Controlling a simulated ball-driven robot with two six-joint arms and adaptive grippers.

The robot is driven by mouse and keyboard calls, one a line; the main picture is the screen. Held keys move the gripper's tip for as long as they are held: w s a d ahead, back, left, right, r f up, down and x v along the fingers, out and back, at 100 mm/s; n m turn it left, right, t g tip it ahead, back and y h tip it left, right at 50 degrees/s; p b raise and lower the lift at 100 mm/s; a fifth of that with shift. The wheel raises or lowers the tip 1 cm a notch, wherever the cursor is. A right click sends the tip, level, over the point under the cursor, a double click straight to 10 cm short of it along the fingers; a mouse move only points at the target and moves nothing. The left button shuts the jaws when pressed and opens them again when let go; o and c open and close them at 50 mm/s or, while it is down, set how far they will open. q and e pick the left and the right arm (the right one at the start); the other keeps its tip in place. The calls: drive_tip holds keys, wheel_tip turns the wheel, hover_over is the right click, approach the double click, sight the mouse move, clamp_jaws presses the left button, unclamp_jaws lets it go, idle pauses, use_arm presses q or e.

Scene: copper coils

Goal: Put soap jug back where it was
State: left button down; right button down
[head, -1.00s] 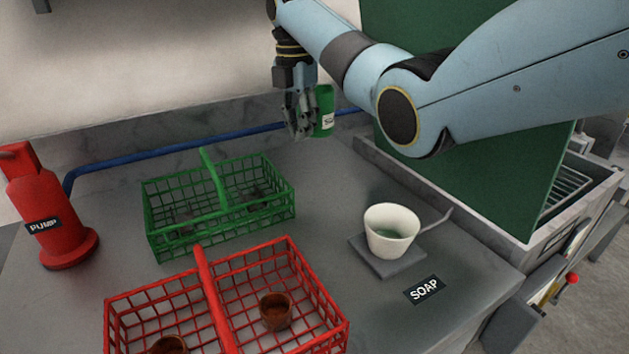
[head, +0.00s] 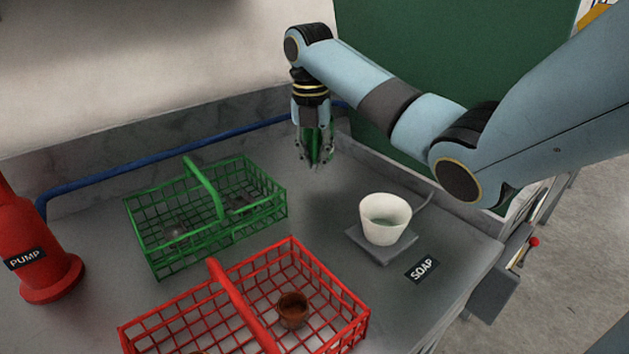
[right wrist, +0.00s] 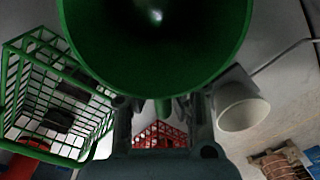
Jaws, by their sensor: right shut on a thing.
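The green soap jug (head: 319,146) is held by my right gripper (head: 316,162), above the back of the grey counter. In the head view the fingers hide most of it and its label does not show. In the right wrist view the jug (right wrist: 155,45) fills the top centre, seen close up with its round dark-green face towards the camera. The jug appears clear of the counter, but the gap under it is hard to judge. A white cup (head: 384,228) with green liquid stands on a small grey pad (head: 366,244). My left gripper is not in view.
A green wire basket (head: 208,238) stands left of the gripper. A red wire basket (head: 345,295) with brown pots is in front. A red pump (head: 45,277) stands far left. A SOAP label (head: 422,270) lies by the cup. A blue pipe runs along the wall.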

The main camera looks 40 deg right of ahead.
sight(315, 196)
wheel_tip(315, 196, down, 3)
drive_tip(key=shift+r, duration=0.1)
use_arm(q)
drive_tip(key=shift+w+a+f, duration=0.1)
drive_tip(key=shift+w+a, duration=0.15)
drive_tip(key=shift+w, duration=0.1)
use_arm(e)
drive_tip(key=shift+f, duration=1.6)
drive_tip(key=shift+f, duration=0.1)
drive_tip(key=c, duration=1.4)
unclamp_jaws()
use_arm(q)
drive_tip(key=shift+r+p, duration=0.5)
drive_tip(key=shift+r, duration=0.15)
use_arm(e)
wheel_tip(315, 196, up, 12)
drive_tip(key=shift+w+a+r, duration=0.1)
drive_tip(key=shift+a+r, duration=0.05)
